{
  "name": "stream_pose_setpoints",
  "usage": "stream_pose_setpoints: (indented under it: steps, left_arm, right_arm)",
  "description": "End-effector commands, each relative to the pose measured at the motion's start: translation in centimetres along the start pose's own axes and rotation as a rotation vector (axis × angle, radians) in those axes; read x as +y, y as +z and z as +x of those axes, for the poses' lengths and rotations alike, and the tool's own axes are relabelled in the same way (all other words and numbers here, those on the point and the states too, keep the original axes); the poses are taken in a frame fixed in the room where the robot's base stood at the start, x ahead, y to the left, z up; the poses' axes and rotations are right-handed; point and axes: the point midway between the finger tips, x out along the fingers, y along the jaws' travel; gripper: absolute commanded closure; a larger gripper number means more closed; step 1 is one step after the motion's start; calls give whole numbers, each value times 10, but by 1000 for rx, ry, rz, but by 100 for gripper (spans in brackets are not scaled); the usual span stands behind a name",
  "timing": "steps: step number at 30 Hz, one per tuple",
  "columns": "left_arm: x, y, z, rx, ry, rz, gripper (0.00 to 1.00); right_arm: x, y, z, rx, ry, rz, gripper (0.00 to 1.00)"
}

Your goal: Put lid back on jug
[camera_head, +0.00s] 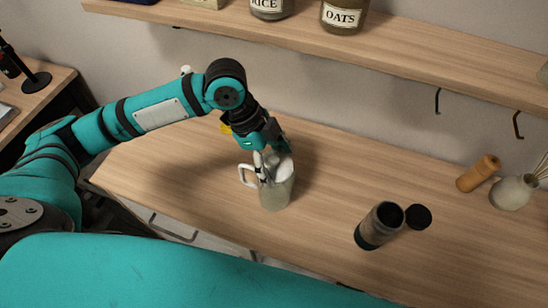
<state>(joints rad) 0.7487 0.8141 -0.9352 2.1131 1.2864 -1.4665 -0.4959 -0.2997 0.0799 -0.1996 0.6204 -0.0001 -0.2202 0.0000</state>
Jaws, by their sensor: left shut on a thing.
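The jug (276,194) stands upright on the wooden tabletop near the middle, a clear or pale body with a white handle on its left. My left gripper (271,162) reaches down over its mouth, shut on a white piece that looks like the lid (284,167). The lid is at the jug's rim, tilted as it appears. The fingers partly cover the lid and rim, so I cannot tell if the lid is seated. My right gripper is not in view.
A dark-topped cylinder (378,226) and a round black cap (418,217) stand right of the jug. A wooden cylinder (478,174) and a vase (512,192) are farther right. A shelf (420,52) with jars runs above the back. The tabletop between jug and cylinder is clear.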

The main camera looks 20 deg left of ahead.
Motion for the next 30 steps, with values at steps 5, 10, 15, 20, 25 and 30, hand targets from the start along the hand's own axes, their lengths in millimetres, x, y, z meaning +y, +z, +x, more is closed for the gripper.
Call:
stream_pose_setpoints:
  steps: [5, 10, 15, 20, 25, 30]
  left_arm:
    - [0, 0, 0, 0, 0, 0, 52]
    - [0, 0, 0, 0, 0, 0, 52]
    - [0, 0, 0, 0, 0, 0, 52]
    - [0, 0, 0, 0, 1, 0, 52]
    - [0, 1, 2, 0, 0, 1, 52]
    - [0, 1, 3, 0, 0, 1, 52]
  right_arm:
    - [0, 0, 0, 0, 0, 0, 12]
    - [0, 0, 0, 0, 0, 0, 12]
    - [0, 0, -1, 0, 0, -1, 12]
    - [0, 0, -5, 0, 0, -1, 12]
    - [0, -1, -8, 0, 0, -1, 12]
    - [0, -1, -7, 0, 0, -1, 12]
